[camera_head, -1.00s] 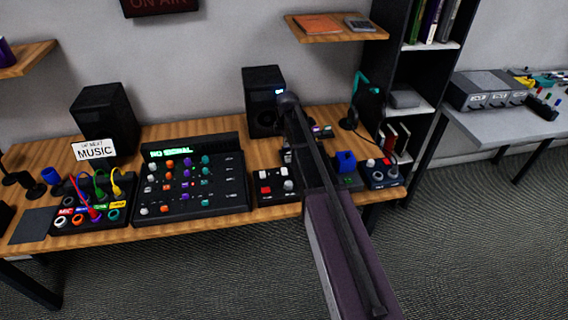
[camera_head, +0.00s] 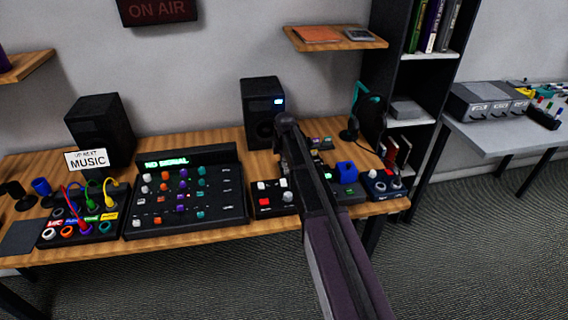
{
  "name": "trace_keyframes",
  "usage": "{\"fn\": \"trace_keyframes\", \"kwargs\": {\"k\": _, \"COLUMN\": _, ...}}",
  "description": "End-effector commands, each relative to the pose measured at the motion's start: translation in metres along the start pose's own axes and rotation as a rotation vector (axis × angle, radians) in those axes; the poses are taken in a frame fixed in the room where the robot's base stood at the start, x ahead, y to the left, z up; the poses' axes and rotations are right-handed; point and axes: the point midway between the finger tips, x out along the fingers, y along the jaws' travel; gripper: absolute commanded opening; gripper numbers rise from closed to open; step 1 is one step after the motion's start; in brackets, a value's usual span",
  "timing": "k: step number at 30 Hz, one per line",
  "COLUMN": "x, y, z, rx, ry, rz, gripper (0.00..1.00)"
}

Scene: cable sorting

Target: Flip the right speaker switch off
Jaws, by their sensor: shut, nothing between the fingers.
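The right speaker (camera_head: 258,98) is a black box at the back of the wooden desk. A small bluish-white light (camera_head: 279,101) glows on its front, at the upper right. I cannot make out the switch or its position. The left speaker (camera_head: 97,122), also black, stands at the back left with no light visible. My dark arm reaches from the bottom of the picture towards the right speaker, and its far end overlaps the speaker's lower right front, just below the light. My gripper's fingers are hidden behind the arm.
A mixer (camera_head: 188,213) with coloured knobs and a cable patch box (camera_head: 75,235) stand on the desk (camera_head: 110,251). Small control boxes flank my arm. A headset stand (camera_head: 352,128) is to the right. A wall shelf (camera_head: 330,42) hangs above.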

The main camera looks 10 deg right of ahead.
Motion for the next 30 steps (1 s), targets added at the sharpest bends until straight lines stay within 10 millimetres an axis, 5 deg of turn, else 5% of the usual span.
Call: {"fn": "trace_keyframes", "kwargs": {"k": 30, "x": 0.079, "y": 0.000, "z": -0.001, "rx": -0.001, "ry": 0.000, "rz": 0.000, "gripper": 0.00}}
